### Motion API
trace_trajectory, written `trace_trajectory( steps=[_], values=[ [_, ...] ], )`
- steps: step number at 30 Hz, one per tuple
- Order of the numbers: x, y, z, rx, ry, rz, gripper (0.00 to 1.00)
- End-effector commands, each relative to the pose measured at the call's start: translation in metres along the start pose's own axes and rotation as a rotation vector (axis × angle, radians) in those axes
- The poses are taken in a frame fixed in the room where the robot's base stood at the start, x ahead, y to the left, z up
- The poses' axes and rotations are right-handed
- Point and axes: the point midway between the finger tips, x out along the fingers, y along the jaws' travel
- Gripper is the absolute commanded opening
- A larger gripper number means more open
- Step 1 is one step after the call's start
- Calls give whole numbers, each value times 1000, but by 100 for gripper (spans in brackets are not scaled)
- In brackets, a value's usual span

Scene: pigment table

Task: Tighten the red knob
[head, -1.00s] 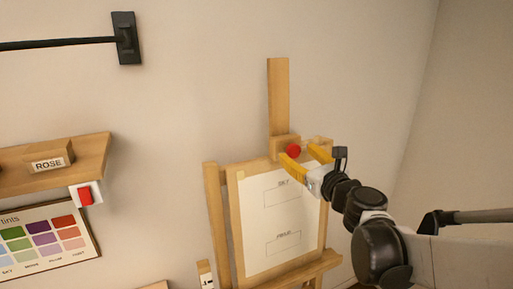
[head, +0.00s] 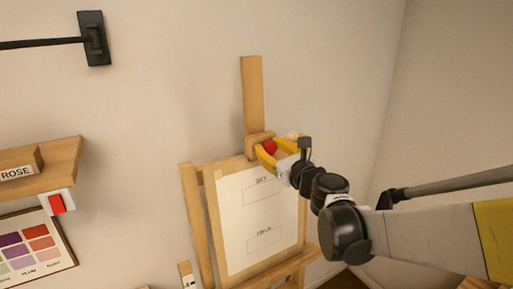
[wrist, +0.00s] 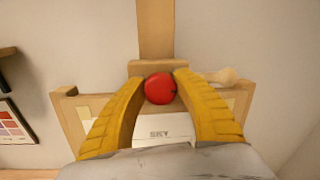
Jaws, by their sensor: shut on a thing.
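The red knob (head: 269,147) is on the wooden clamp block (head: 252,140) at the top of the easel (head: 195,220). It also shows in the wrist view as a red ball (wrist: 160,88) in front of the block (wrist: 150,68). My gripper (head: 272,152) has yellow fingers, and in the wrist view its fingertips (wrist: 160,86) are on the left and right sides of the knob, shut on it. A white sheet (head: 255,215) with a box marked SKY is on the easel under the clamp.
A shelf (head: 60,158) with a block marked ROSE (head: 18,172), a red switch (head: 56,203) and a tint chart (head: 35,250) are on the wall at left. A black wall bracket (head: 94,38) is higher up.

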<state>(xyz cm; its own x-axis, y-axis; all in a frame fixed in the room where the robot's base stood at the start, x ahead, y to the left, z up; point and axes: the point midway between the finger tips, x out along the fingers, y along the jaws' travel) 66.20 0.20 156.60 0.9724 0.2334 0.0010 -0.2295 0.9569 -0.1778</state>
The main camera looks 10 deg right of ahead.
Motion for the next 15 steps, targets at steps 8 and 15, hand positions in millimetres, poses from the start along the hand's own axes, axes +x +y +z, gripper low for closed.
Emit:
trace_trajectory(
  steps=[8, 15],
  values=[
    [0, 0, -2, -116, -11, 10, 4],
    [0, 0, -2, -318, -31, 28, 4]
  ],
)
